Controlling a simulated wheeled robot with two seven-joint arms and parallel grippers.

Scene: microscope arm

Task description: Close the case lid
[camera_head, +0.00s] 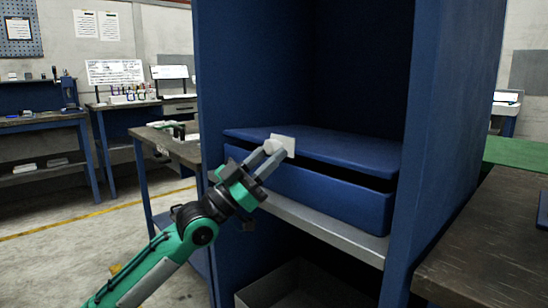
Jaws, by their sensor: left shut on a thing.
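The blue case (325,196) sits on a grey shelf inside a tall blue cabinet. Its blue lid (330,150) lies low over the case, with a dark gap between lid and body that shows along the front and right side. A pale square tab (283,144) is at the lid's front left edge. My left gripper (274,152) is at this tab, with its fingers shut on it. The fingers hide part of the lid's front edge. My right gripper is not in view.
The blue cabinet (431,130) has side walls close on both sides of the case. The grey shelf (335,235) juts out below it, above an open grey bin (300,285). A dark worktop (490,235) stands at the right. Workbenches (40,122) stand at the back left.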

